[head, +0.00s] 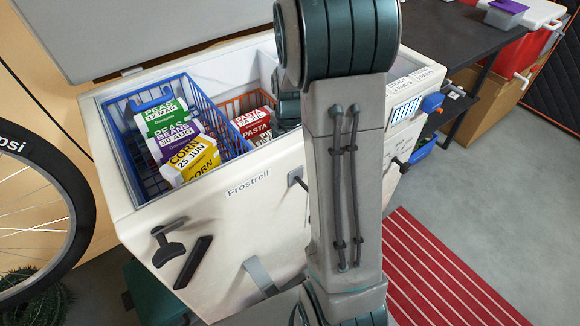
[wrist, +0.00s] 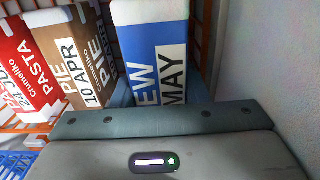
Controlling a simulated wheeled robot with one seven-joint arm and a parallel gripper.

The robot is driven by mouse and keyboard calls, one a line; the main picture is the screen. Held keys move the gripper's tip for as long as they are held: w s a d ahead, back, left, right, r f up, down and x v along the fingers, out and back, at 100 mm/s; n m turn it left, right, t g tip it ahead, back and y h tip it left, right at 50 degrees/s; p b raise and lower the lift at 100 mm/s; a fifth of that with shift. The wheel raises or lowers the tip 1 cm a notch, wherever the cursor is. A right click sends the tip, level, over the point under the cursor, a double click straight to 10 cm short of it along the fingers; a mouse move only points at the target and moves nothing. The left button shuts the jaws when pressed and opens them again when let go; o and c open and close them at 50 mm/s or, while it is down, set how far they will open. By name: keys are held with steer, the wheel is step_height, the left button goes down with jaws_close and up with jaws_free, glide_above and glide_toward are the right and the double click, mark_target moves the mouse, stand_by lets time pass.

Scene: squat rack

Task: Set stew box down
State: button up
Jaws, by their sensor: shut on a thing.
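The stew box (wrist: 150,50) is blue and white, with only "EW" and "MAY" readable in the wrist view. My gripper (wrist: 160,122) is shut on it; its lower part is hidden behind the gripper. The box is inside the orange wire basket (wrist: 207,25), beside a brown pie box (wrist: 75,62), with the basket's right side close by. Whether its underside touches the basket floor is hidden. In the head view my arm blocks the stew box, and only a bit of my gripper (head: 287,107) shows inside the freezer.
The open chest freezer (head: 262,190) has pale walls close around my gripper. Red pasta boxes (head: 252,125) stand left of the pie box. A blue wire basket (head: 205,108) holds pea, bean and corn packs (head: 190,158). The lid (head: 150,30) stands raised behind.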

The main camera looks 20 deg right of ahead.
steer(key=shift+f+b, duration=0.65)
steer(key=shift+f, duration=1.65)
steer(key=shift+f, duration=0.2)
steer(key=o, duration=1)
steer(key=shift+o, duration=0.3)
steer(key=shift+r, duration=0.1)
step_height(320, 180, up, 12)
steer(key=p, duration=0.4)
steer(key=shift+r, duration=0.1)
